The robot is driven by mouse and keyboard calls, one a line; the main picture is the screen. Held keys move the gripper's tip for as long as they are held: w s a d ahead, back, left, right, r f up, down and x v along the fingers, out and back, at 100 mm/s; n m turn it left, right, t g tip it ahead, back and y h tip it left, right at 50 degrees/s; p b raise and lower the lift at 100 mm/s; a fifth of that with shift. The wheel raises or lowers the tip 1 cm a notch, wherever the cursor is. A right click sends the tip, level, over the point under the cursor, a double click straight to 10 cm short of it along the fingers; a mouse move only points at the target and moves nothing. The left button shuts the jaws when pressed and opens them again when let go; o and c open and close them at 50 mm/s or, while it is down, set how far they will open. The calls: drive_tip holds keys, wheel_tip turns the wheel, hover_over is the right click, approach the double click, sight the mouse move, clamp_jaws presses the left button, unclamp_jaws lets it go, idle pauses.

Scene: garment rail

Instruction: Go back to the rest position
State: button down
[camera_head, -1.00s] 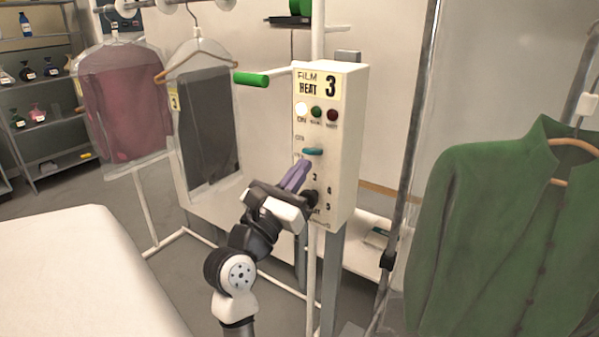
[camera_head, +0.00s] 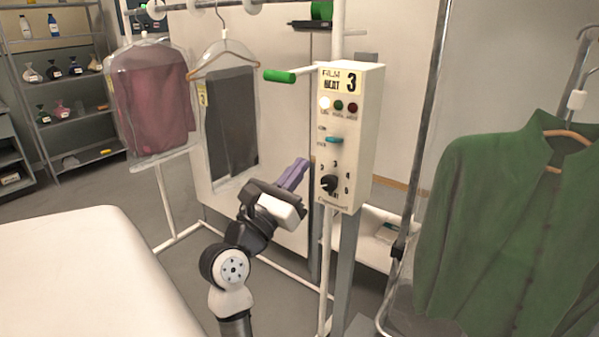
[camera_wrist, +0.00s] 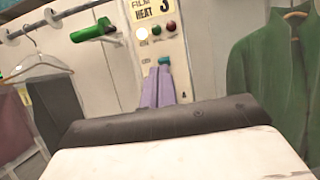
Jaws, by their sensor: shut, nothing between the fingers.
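My gripper (camera_head: 294,173) has purple fingers lying together, shut and empty. In the head view it is left of the white film heat control box (camera_head: 345,125), apart from its black dial (camera_head: 329,184). The box has a teal lever (camera_head: 335,140), a lit white lamp and unlit-looking green and red lamps. In the wrist view the closed fingers (camera_wrist: 159,84) point up toward the control box (camera_wrist: 158,50) and cover part of its face. My arm is bent, rising from the bottom of the head view.
A white padded surface (camera_head: 75,270) is at lower left. Bagged garments, one maroon (camera_head: 153,100) and one dark (camera_head: 231,120), hang on the rail behind. A green jacket (camera_head: 500,220) hangs at right beside a metal pole (camera_head: 424,130). A green handle (camera_head: 279,76) sticks out left of the box.

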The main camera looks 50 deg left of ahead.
drive_tip(key=shift+s+d, duration=0.1)
drive_tip(key=shift+s, duration=0.3)
idle(0.4)
